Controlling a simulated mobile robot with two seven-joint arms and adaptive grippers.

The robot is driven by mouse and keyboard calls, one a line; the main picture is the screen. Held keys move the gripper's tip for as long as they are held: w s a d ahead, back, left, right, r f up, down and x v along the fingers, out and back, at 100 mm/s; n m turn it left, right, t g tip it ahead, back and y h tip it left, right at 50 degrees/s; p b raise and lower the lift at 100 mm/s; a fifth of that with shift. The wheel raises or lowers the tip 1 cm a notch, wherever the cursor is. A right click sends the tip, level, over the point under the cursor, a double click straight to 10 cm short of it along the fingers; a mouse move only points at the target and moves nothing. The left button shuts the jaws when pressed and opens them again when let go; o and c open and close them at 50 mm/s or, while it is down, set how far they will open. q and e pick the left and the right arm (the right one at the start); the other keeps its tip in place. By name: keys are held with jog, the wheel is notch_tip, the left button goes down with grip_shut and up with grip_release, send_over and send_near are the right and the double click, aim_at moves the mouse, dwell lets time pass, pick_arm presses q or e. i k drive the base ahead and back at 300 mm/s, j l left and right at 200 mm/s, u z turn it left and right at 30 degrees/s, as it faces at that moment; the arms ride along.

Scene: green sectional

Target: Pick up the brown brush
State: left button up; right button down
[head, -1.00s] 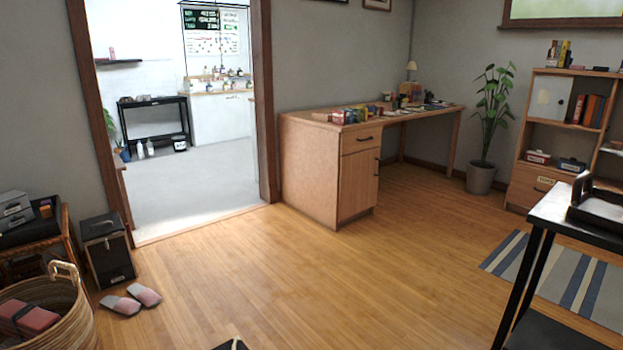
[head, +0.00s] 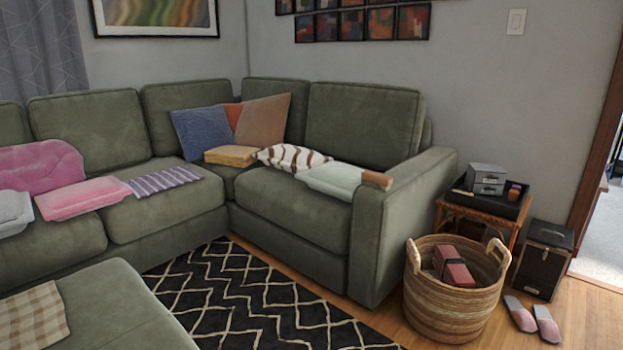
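A small brown block-like object (head: 377,180) lies on the arm of the green sofa, beside a pale folded cushion or cloth (head: 336,178). It may be the brown brush, but it is too small to tell; no bristles show. Another small brownish item (head: 515,191) stands in the black tray (head: 486,206) on the side table, and I cannot tell what it is. Neither of my grippers is in view.
The green sectional (head: 288,229) fills the left and middle. A wicker basket (head: 450,303) with a reddish bundle stands at its right end, near a dark box (head: 543,262) and slippers (head: 534,318). A patterned rug (head: 235,290) covers the floor in front.

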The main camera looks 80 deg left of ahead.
aim_at(372, 179)
jog(key=i+l+u, duration=0.1)
jog(key=u, duration=1.9)
jog(key=i+l, duration=0.05)
jog(key=l, duration=0.05)
